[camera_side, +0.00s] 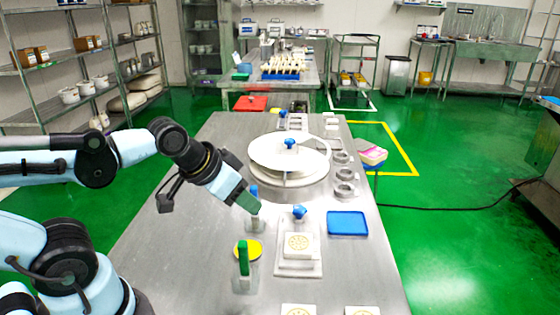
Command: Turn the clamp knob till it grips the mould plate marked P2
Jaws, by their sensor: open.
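A blue star-shaped knob (300,212) stands at the back of a white fixture (312,268) on the steel table. A white mould plate (298,243) with a gold pattern lies on this fixture, in front of the knob. Two similar plates, (298,311) and (363,311), are cut off by the bottom edge. No P2 mark is readable. I cannot tell whether the clamp touches the plate. My gripper (254,207) is open, left of the knob and apart from it, pointing down and right. It partly hides a blue-handled tool (254,190) in a clear stand.
A round white turntable (265,157) with another blue knob (289,144) stands behind. A green-handled tool (243,258) and yellow disc (254,248) are at front left. A blue tray (347,223) lies right of the fixture. Metal rings (344,189) line the right edge.

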